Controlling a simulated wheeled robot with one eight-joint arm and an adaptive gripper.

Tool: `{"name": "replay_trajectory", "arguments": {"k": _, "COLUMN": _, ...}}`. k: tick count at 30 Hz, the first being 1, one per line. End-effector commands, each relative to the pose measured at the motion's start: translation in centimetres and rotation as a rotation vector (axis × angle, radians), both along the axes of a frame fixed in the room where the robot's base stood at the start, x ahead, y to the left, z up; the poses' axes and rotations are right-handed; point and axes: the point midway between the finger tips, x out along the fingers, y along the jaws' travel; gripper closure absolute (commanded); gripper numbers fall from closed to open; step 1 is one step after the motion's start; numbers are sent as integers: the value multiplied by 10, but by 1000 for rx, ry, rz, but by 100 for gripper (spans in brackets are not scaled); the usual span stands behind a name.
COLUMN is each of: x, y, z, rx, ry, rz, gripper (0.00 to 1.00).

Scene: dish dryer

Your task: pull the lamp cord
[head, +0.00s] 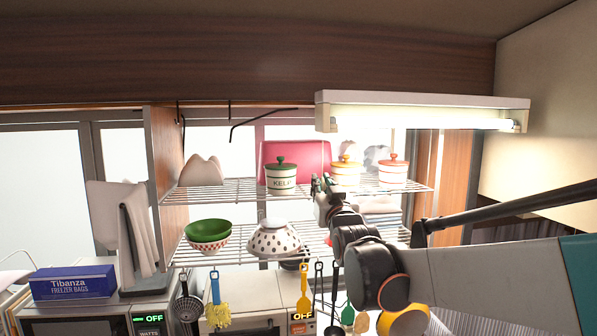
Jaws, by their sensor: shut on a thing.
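A long white lamp (420,112) is fixed under the dark wooden beam at the upper right, and its tube is lit. My gripper (321,180) is raised below the lamp's left end, in front of the upper wire shelf. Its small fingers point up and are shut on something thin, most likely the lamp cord. The cord itself is too fine to make out against the bright window and shelf. My arm reaches in from the right side of the picture.
Wire shelves (245,190) behind my gripper hold a KELP jar (281,177), other jars, a pink board (300,155) and bowls. Utensils such as a yellow spatula (304,297) hang below. A dark bent cable (262,121) hangs left of the lamp. The space under the lamp's right part is mostly open.

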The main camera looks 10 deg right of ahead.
Motion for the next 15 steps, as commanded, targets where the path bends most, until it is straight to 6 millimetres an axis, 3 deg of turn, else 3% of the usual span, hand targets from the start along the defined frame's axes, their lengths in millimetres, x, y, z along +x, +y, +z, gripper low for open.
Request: {"name": "replay_trajectory", "arguments": {"k": 15, "x": 0, "y": 0, "z": 15, "rx": 0, "ry": 0, "rz": 0, "gripper": 100}}
